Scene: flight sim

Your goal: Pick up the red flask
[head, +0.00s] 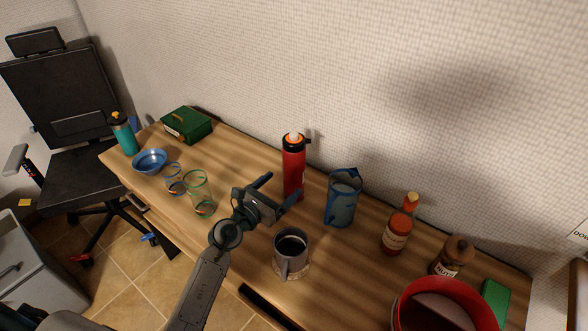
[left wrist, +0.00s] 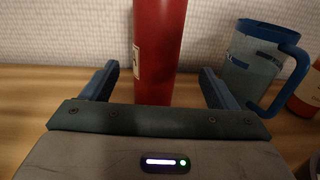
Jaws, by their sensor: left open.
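The red flask (head: 294,165) stands upright on the wooden table near the wall, with a black and white top and an orange ring. My left gripper (head: 277,193) is open in front of it, its fingers pointing toward the flask. In the left wrist view the red flask (left wrist: 158,50) stands beyond and between the two spread fingers of my left gripper (left wrist: 158,85), with a pale label at its left side. Its top is cut off in that view. I cannot see contact between fingers and flask. My right gripper is not in view.
A blue pitcher (head: 342,200) stands close right of the flask. A grey mug (head: 290,255) is near the front edge. Two glasses, a blue bowl (head: 150,161) and a green box (head: 187,124) are left. A sauce bottle (head: 397,232) and red pot (head: 445,290) are right.

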